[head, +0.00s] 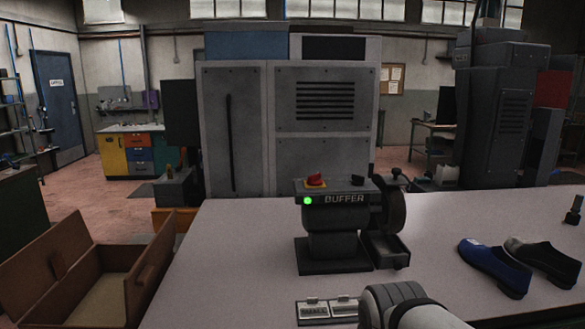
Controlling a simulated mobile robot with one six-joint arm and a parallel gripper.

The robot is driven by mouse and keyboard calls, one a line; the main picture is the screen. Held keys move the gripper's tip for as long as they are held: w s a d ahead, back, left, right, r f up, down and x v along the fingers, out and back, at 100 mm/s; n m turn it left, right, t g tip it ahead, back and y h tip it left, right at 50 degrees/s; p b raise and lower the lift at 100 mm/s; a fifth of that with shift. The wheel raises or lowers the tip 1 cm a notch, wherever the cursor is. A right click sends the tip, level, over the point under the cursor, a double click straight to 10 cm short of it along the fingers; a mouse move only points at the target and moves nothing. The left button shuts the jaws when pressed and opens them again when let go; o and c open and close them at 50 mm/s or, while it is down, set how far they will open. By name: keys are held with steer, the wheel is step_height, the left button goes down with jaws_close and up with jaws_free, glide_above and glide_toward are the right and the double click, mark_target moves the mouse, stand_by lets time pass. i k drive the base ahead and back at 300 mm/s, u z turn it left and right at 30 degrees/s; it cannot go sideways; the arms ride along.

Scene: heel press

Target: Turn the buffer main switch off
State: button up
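The buffer (333,225) is a dark grey machine on the light table, with a "BUFFER" label on its front. On its top left sits a red knob on a yellow base (315,181), which looks like the main switch; its exact setting is too small to read. A green lamp (307,201) below it is lit. A small black knob (358,180) sits on the top right. A dark wheel (391,210) is on the buffer's right side. A pale rounded link of my arm shows at the bottom centre, in front of the buffer. My gripper's fingers are not visible.
An open brown box (88,290) stands at the left. A blue shoe (492,267) and a dark shoe (545,262) lie at the right. The table (230,250) is clear left of the buffer. A grey cabinet (235,150) stands behind.

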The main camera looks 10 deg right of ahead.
mark_target(313, 180)
steer(key=i, duration=0.85)
